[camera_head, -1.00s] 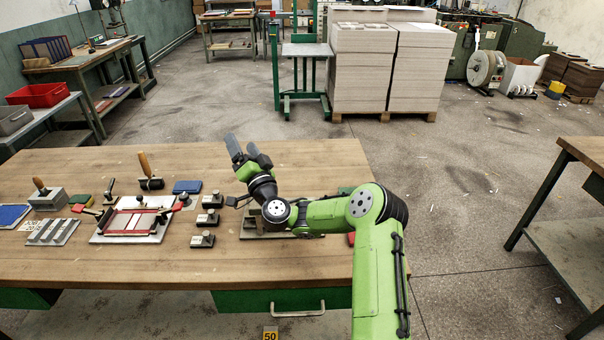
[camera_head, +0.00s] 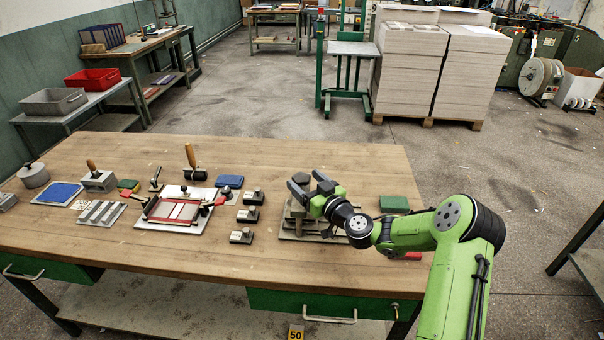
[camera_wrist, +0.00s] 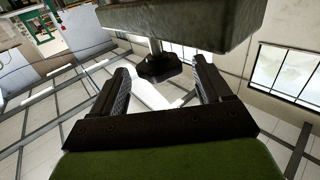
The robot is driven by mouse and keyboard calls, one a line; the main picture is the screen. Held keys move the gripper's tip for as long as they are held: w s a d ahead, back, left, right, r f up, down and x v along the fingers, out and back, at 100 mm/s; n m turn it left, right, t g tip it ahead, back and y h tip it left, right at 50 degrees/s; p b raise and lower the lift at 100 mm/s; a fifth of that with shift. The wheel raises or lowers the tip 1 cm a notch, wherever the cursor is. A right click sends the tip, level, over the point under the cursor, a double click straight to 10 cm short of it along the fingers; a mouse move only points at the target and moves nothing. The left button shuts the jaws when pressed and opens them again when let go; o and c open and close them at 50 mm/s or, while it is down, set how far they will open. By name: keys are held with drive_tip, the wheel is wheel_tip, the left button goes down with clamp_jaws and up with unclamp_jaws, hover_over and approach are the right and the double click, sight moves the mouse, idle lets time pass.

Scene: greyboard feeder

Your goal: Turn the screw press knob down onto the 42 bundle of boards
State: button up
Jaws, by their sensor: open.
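The screw press (camera_head: 288,235) stands on the wooden workbench, right of the middle, mostly hidden behind my gripper and wrist. In the wrist view, its grey beam (camera_wrist: 185,22) crosses the top of the picture. A short screw shaft (camera_wrist: 156,46) leads from the beam to a dark, faceted knob (camera_wrist: 158,68). My gripper (camera_head: 309,182) is over the press in the head view. Its fingers are spread in the wrist view (camera_wrist: 167,82), with the knob between their tips in the picture; contact is not visible. I cannot make out the 42 bundle of boards.
The workbench (camera_head: 200,262) carries several small dark blocks (camera_head: 247,215) left of the press and a red-and-white jig (camera_head: 177,212) farther left. A green block (camera_head: 393,203) lies right of the press. The bench's front strip is clear.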

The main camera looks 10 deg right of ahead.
drive_tip(key=shift+x, duration=1.4)
drive_tip(key=c, duration=1)
